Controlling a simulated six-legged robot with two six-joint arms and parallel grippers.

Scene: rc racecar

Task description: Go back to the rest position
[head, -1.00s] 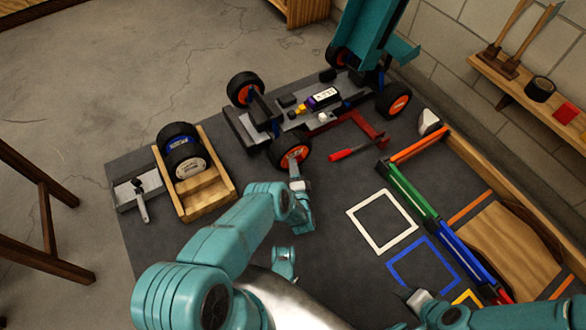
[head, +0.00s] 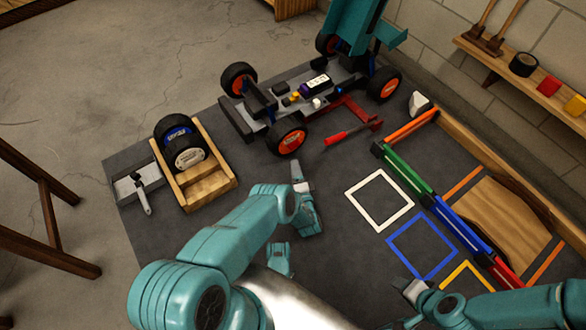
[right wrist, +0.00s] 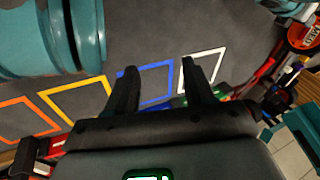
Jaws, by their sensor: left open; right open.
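My left gripper (head: 303,187) is in the middle of the head view, above the dark mat, open and empty. It is apart from the front wheel of the racecar (head: 318,90), which stands on the mat with orange-hubbed wheels. My right gripper (head: 412,290) is at the lower right of the head view, close to the blue and yellow square outlines. In the right wrist view its two dark fingers (right wrist: 160,85) are spread with nothing between them.
A red-handled tool (head: 336,138) lies near the car. Coloured rails (head: 408,175) and a wooden tray edge border the right. A white square outline (head: 379,199) encloses bare mat.

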